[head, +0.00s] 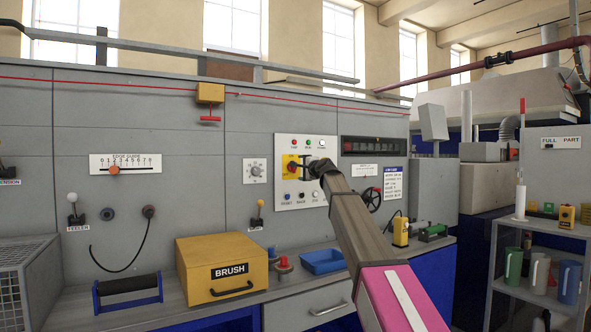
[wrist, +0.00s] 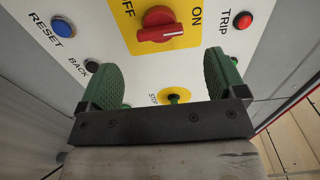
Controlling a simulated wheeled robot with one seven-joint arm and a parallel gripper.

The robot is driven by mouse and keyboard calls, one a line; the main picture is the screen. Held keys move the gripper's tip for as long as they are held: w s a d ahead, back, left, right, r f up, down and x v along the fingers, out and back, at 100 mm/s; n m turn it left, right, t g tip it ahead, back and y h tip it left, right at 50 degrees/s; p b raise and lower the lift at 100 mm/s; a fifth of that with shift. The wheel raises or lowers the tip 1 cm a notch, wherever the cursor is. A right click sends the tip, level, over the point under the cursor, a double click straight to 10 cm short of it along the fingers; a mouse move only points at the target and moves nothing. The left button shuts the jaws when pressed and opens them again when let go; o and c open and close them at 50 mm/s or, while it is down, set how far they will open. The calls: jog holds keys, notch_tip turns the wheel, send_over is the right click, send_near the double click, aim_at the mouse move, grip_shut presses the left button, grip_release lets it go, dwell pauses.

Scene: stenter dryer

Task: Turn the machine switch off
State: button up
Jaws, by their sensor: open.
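The machine switch is a red knob (wrist: 160,25) on a yellow plate, which also shows in the head view (head: 292,168) on a white control panel (head: 313,196). In the wrist view, the OFF label is at its left and ON at its right; a white mark on the knob points toward the ON side. My gripper (wrist: 163,65) is open, with green finger pads apart and nothing between them. In the wrist view the knob lies beyond the fingertips, apart from them. In the head view my gripper (head: 307,168) is close to the panel, just right of the knob.
Around the switch are a blue RESET button (wrist: 62,27), a black BACK button (wrist: 91,66), a red TRIP button (wrist: 243,20) and a green stop-labelled part (wrist: 174,98). A yellow BRUSH box (head: 222,268) and a blue tray (head: 321,261) stand on the ledge below.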

jog(key=x, duration=0.6)
jog(key=shift+w+a, duration=0.2)
jog(key=c, duration=0.9)
